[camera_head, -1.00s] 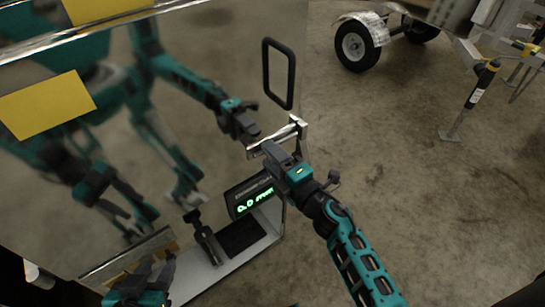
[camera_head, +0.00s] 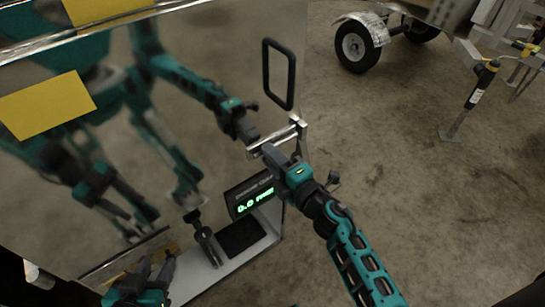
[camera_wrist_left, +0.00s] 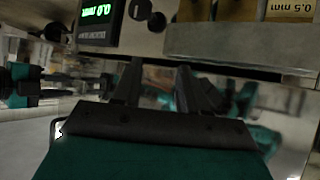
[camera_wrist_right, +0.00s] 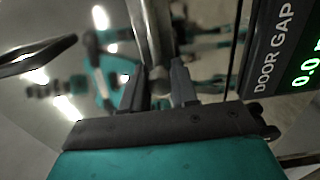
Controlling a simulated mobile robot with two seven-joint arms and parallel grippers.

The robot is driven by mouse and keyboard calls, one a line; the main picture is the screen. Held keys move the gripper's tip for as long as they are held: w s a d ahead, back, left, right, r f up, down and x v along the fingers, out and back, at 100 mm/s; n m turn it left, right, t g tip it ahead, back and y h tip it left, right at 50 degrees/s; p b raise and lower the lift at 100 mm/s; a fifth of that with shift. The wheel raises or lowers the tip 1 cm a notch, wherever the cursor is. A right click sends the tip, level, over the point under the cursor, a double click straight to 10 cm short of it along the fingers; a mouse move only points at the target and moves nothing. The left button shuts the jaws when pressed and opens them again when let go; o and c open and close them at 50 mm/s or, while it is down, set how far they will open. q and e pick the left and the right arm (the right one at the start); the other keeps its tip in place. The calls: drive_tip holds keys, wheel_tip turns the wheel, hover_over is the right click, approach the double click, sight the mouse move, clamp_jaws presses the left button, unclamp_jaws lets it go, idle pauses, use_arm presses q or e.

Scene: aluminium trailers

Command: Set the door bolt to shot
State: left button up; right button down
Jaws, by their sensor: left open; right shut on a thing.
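The door bolt is a bright metal bar (camera_head: 284,135) at the right edge of the mirror-like door (camera_head: 215,60). My right gripper (camera_head: 270,149) is at the bolt and shut on its short handle (camera_wrist_right: 160,76), which shows between the fingers in the right wrist view. The gripper hides part of the bolt, so I cannot tell how far the bar reaches. My left gripper (camera_head: 150,275) is low at the left, open and empty. In the left wrist view its fingers (camera_wrist_left: 160,85) are apart in front of a shiny surface, below the gauge box.
A door gap gauge (camera_head: 254,196) with a green 0.0 reading stands on a pale shelf (camera_head: 215,278) below the bolt. A dark clamp-like tool (camera_head: 203,238) is beside it. A black loop handle (camera_head: 278,74) is above the bolt.

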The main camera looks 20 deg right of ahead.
drive_tip(key=shift+w+d, duration=0.2)
drive_tip(key=shift+d, duration=0.45)
drive_tip(key=shift+w+d, duration=0.25)
drive_tip(key=shift+d, duration=0.35)
drive_tip(key=shift+w+d, duration=0.2)
drive_tip(key=shift+d, duration=0.45)
drive_tip(key=c, duration=0.9)
unclamp_jaws()
drive_tip(key=v, duration=1.3)
drive_tip(key=shift+p, duration=0.35)
drive_tip(key=shift+a, duration=0.1)
